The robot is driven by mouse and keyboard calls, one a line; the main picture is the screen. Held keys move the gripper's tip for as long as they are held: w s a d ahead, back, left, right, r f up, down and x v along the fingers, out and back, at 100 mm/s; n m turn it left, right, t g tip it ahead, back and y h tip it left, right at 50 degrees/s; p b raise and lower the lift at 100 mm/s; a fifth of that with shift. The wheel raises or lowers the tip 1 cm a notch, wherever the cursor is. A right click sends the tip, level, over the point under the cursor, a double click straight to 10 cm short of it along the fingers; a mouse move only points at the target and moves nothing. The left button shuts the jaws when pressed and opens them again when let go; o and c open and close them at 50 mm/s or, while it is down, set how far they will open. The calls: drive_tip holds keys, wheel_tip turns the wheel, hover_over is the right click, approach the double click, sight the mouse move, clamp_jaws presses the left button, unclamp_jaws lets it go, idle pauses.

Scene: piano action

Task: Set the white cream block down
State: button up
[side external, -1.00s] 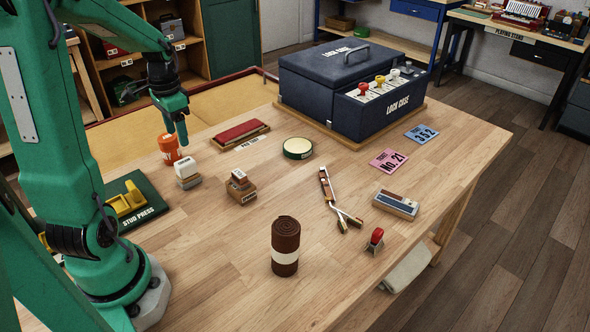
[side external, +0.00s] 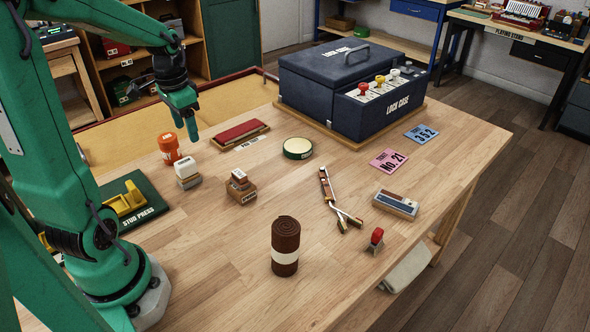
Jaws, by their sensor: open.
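The white cream block (side external: 186,167) sits upright on a small grey and wood base (side external: 190,182) on the table, left of centre. It has small dark lettering on its front that I cannot read. My gripper (side external: 192,136) points down above and behind the block, apart from it in the picture. It is open, and nothing shows between its fingers.
An orange cylinder (side external: 169,148) stands just behind the block. A red-topped pad (side external: 240,132) lies to the right, and a brown block on a wooden base (side external: 240,185) stands nearer. The green stud press board (side external: 140,208) is at left. Clear table lies in front.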

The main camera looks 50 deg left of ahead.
drive_tip(key=s+d+r+t, duration=0.2)
drive_tip(key=d+r, duration=0.1)
drive_tip(key=d, duration=0.6)
drive_tip(key=s+d+r+t, duration=0.3)
drive_tip(key=d+r, duration=0.1)
drive_tip(key=d, duration=0.6)
drive_tip(key=shift+s+r, duration=0.15)
drive_tip(key=shift+s, duration=0.15)
